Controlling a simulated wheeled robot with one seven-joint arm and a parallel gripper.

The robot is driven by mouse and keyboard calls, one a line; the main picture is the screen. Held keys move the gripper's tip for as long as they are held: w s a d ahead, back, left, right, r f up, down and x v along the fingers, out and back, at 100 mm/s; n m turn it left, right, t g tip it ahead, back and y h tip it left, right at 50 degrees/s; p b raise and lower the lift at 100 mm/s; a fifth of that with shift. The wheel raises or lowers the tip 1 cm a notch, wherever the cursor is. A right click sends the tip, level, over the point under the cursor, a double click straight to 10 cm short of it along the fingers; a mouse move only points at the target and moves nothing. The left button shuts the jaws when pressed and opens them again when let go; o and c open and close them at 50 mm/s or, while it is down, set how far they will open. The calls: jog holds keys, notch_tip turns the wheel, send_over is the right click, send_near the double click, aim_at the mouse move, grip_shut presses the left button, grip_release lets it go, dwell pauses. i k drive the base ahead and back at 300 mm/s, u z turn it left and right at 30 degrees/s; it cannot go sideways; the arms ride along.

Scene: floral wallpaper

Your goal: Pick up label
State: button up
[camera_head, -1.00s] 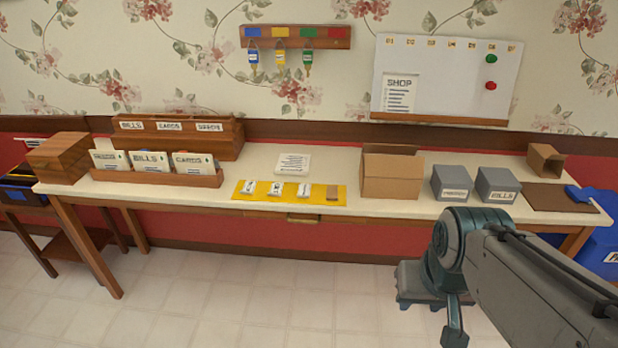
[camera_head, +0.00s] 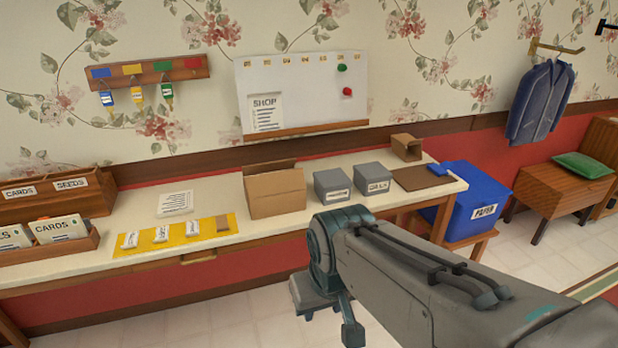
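A yellow mat (camera_head: 206,233) lies on the long table in front of a white printed sheet (camera_head: 175,201). Three small white tags with dark marks lie in a row on the mat: a left tag (camera_head: 130,240), a middle tag (camera_head: 162,234) and a right tag (camera_head: 192,228). A small brown piece (camera_head: 222,223) lies at the mat's right end. Which of these is the label, I cannot tell. My gripper (camera_head: 328,312) is in front of the table, right of the mat and apart from it.
An open cardboard box (camera_head: 277,194), two grey boxes (camera_head: 333,187) (camera_head: 373,182) and a brown mat (camera_head: 412,179) stand right of the yellow mat. Wooden card holders (camera_head: 52,240) are at left. A blue paper bin (camera_head: 465,205) stands beyond the table's right end.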

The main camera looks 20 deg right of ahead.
aim_at(192, 227)
jog(key=z, duration=0.05)
jog(key=k, duration=0.5)
jog(key=u, duration=1.05)
jog(key=i, duration=1.55)
jog(key=z, duration=0.75)
jog(key=i, duration=0.4)
jog(key=z, duration=0.25)
